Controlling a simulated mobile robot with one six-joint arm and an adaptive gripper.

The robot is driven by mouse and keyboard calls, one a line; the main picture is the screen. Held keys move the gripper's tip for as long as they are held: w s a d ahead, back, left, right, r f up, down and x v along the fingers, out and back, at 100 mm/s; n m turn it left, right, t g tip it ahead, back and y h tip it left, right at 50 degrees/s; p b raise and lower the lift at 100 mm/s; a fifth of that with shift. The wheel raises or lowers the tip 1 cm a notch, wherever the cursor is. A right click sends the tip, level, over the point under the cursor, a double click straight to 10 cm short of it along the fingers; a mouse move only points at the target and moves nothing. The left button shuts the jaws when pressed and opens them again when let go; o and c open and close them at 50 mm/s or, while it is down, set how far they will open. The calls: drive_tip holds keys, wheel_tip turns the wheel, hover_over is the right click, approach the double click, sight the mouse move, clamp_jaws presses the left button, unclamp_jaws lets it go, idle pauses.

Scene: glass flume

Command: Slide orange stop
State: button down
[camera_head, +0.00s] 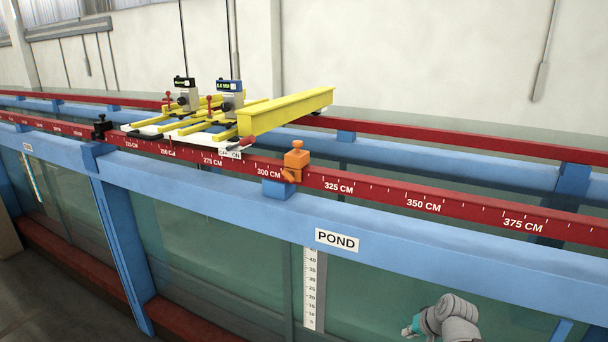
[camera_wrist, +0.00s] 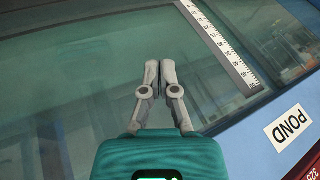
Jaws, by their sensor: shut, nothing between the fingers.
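The orange stop (camera_head: 296,160) sits on the red graduated rail (camera_head: 400,197), between the 300 CM and 325 CM marks, above a blue block. It is a clamp-like block with a small knob on top. It is not in the wrist view. My gripper (camera_wrist: 160,66) shows in the wrist view with its two grey fingers together, empty, in front of the flume's glass wall. In the head view my arm shows at the bottom right, below the rail and well away from the stop; the fingers are not visible there.
A yellow-beamed carriage (camera_head: 285,108) with two gauges rests on the rails left of the stop. A black stop (camera_head: 101,127) sits farther left. A POND label (camera_head: 337,240) and a white ruler (camera_head: 310,290) are on the flume's side. The rail right of the orange stop is clear.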

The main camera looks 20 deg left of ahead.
sight(303, 178)
drive_tip(key=w+a+r+m+t+y+p, duration=0.2)
drive_tip(key=w+a+r+m+t+p, duration=0.1)
drive_tip(key=a+r, duration=0.5)
drive_tip(key=w+a+r+m+t+y+p, duration=0.2)
drive_tip(key=w+a+r+m+t+p, duration=0.1)
drive_tip(key=a+r, duration=0.6)
drive_tip(key=w+a+r+m+t+y+p, duration=0.2)
drive_tip(key=w+a+r+m+t+p, duration=0.2)
drive_tip(key=a+r, duration=0.5)
wheel_tip(303, 178, up, 2)
drive_tip(key=shift+w+a+r+m+y+p, duration=0.25)
drive_tip(key=shift+w+p, duration=0.4)
drive_tip(key=shift+w, duration=0.4)
drive_tip(key=shift+w, duration=0.1)
drive_tip(key=x, duration=1)
drive_tip(key=shift+w, duration=0.15)
drive_tip(key=shift+a, duration=1.9)
